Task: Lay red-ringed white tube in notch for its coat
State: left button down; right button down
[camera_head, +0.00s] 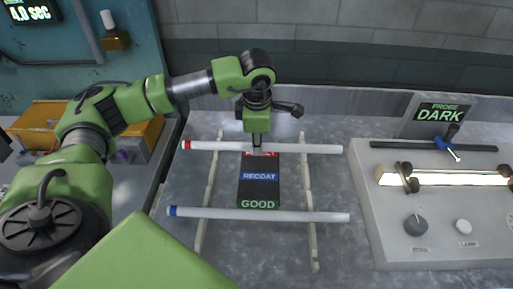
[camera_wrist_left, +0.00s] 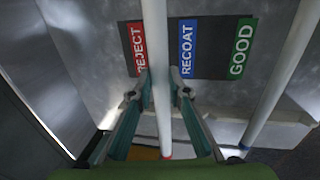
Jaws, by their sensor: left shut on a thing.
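The red-ringed white tube (camera_head: 310,149) lies crosswise at the far end of the rack, at the REJECT label, its red ring toward the left. My left gripper (camera_head: 258,150) is shut on it near its middle. In the left wrist view the tube (camera_wrist_left: 158,50) runs between the two fingers (camera_wrist_left: 162,85), with the red ring at the bottom. Whether it rests in the notches or hangs just above them cannot be told. The notched rack has a left rail (camera_head: 208,190) and a right rail (camera_head: 307,195). The label card reads REJECT, RECOAT (camera_head: 259,177) and GOOD. My right gripper is not in view.
A blue-ringed white tube (camera_head: 260,215) lies across the rails at the GOOD row. The RECOAT row between the tubes is clear. At right stands a console (camera_head: 385,240) with a glowing lamp (camera_head: 450,179), knobs and a DARK sign (camera_head: 440,115). A yellow bin (camera_head: 45,120) is at left.

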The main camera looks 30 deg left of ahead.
pick_arm(q)
jog(key=f+p, duration=0.1)
jog(key=f, duration=0.2)
jog(key=shift+w+a+f+p, duration=0.1)
jog(key=shift+a+f+p, duration=0.05)
jog(key=shift+a+p, duration=0.25)
jog(key=shift+f, duration=0.2)
jog(key=shift+d+f, duration=0.1)
jog(key=shift+f+b, duration=0.65)
jog(key=shift+b, duration=0.15)
jog(key=c, duration=1.9)
grip_release()
jog(key=shift+r, duration=0.1)
